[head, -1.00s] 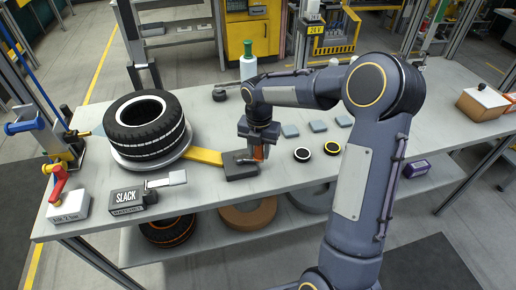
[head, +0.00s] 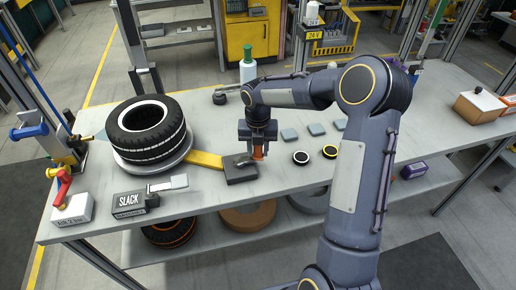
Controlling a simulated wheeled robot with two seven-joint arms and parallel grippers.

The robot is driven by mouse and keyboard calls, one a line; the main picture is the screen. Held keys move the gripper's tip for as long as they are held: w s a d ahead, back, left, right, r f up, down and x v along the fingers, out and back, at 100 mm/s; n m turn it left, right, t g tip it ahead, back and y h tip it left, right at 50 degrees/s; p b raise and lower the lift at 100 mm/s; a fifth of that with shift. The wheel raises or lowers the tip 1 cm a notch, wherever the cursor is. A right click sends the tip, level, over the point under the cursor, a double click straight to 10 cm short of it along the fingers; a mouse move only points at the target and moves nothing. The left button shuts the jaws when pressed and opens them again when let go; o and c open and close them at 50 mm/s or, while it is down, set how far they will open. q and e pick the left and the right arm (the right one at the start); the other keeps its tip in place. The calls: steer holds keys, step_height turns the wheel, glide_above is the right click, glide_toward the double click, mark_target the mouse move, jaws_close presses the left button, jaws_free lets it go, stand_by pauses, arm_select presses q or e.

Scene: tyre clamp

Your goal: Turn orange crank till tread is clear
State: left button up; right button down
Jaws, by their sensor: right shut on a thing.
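The tyre (head: 147,128) lies flat on a round grey turntable (head: 124,166) at the left of the bench. A yellow arm (head: 206,159) runs from the turntable to a dark block (head: 240,173). The orange crank (head: 259,152) is at the block's right side, mostly hidden by my right gripper (head: 258,150). That gripper points down and is shut on the crank's orange handle. My left gripper does not show.
A box marked SLACK (head: 130,202) and a red-handled device (head: 66,194) stand at the front left. Two small rings (head: 301,158) and grey pads (head: 289,134) lie right of the gripper. A green-capped bottle (head: 248,68) stands behind my right arm.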

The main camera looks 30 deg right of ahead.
steer(key=shift+w, duration=0.1)
steer(key=c, duration=1.2)
jaws_free()
steer(key=shift+r, duration=0.15)
step_height(320, 180, up, 8)
steer(key=shift+f+b, duration=0.2)
steer(key=shift+b, duration=0.2)
